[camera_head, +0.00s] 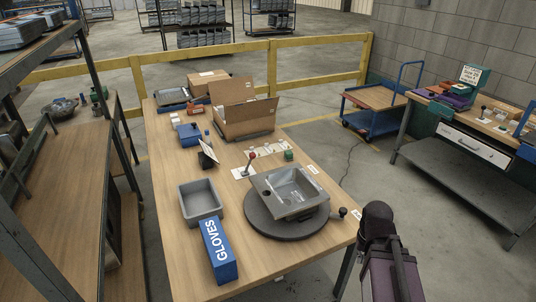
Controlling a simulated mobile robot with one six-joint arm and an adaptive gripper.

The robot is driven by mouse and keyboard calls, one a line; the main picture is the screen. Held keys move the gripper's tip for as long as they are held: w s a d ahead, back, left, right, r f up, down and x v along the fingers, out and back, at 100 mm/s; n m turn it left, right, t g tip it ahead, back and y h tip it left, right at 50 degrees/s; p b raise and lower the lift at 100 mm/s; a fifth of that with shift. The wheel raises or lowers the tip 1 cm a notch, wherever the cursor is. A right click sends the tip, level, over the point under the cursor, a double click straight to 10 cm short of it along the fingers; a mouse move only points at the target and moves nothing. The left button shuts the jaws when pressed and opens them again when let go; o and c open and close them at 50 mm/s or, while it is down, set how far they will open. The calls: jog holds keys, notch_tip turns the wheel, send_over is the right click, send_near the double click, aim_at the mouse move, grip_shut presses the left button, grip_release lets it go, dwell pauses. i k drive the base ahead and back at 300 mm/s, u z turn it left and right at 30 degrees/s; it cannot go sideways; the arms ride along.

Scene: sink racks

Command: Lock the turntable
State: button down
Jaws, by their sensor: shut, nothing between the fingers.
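The turntable (262,227) is a dark round disc on the wooden workbench, toward its front right. A grey metal sink (262,186) sits on it, turned at an angle to the bench edges. A lever with a red knob (251,155) stands upright on a white plate behind the sink. A black knob (341,212) sticks out at the turntable's right, near the bench edge. I cannot tell from this view which of them locks the turntable, or its lock state. My arm (390,270) shows at the lower right, beside the bench; my gripper's fingers do not show.
A grey bin (201,213) and a blue gloves box (219,252) stand left of the turntable. An open cardboard box (247,119) is at the back. A blue cart (378,100) and another bench (470,128) stand right.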

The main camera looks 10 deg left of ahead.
aim_at(252, 155)
jog(key=u, duration=0.2)
jog(key=i, duration=0.45)
jog(key=u, duration=0.6)
